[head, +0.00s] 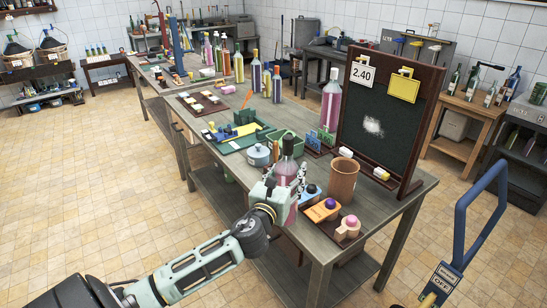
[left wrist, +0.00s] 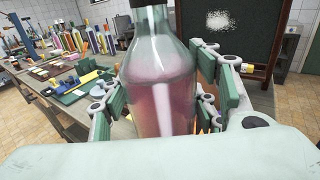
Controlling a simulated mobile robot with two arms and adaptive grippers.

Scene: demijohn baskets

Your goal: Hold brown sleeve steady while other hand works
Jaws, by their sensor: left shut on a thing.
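The brown sleeve (head: 342,181), an upright open-topped cylinder, stands on the table near its front right, in front of the chalkboard. My left gripper (head: 284,184) is not on it; it is to the left of the sleeve, at the table's front edge. This gripper is shut on a clear glass bottle (head: 288,165) of pink liquid. In the left wrist view the bottle (left wrist: 162,80) is upright between the green finger pads, its top cut off by the frame. My right gripper is in neither view.
Small blocks with a blue knob (head: 311,191), a purple knob (head: 331,203) and a pink knob (head: 347,228) sit by the front edge. A chalkboard (head: 385,125) stands behind the sleeve. A green tray (head: 238,136) lies farther left. A blue handle (head: 462,225) rises at the right.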

